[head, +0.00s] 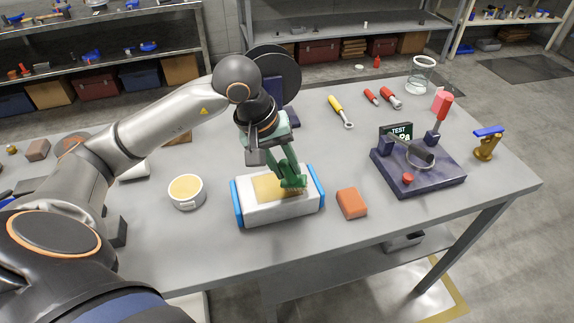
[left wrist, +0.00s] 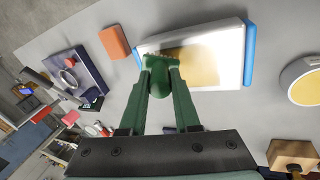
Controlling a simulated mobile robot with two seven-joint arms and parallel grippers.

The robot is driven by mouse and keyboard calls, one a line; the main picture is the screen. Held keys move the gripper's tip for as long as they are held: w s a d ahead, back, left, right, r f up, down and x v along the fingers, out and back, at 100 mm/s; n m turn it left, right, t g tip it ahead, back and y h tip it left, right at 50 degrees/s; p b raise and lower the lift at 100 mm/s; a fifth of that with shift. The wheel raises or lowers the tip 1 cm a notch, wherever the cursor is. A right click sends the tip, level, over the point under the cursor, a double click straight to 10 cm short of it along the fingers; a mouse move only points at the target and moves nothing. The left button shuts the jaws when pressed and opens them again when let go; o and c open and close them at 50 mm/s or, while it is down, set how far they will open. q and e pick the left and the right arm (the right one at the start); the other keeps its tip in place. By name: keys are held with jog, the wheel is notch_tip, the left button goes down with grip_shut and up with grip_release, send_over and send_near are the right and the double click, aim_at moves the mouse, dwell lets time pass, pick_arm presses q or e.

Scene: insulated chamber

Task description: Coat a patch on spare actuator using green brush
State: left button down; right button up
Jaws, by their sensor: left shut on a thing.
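The spare actuator (head: 282,213) is a white block with blue ends, lying on the grey table, with a tan patch (head: 265,187) on its top. It also shows in the left wrist view (left wrist: 230,40), where the patch (left wrist: 203,66) spreads beside the brush. My left gripper (head: 288,174) is above the actuator's top, shut on the green brush (left wrist: 161,77). The brush's bristles point at the patch's edge and appear to touch the top or hover just over it. The fingers hide part of the brush. My right gripper is not in view.
A white pot of yellowish coating (head: 187,203) stands left of the actuator. An orange block (head: 351,203) lies close on its right. A dark test stand (head: 420,182) and a brass-and-blue piece (head: 487,146) stand farther right. Screwdrivers and a yellow-handled wrench (head: 337,108) lie behind.

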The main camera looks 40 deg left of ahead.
pick_arm(q)
notch_tip(320, 180, up, 2)
jog(key=shift+a+r, duration=0.1)
jog(key=shift+r, duration=0.05)
jog(key=shift+w+a+r+p, duration=0.2)
jog(key=shift+r+p, duration=0.45)
jog(key=shift+d+r+p, duration=0.1)
jog(key=shift+r+p, duration=1)
jog(key=shift+r, duration=0.95)
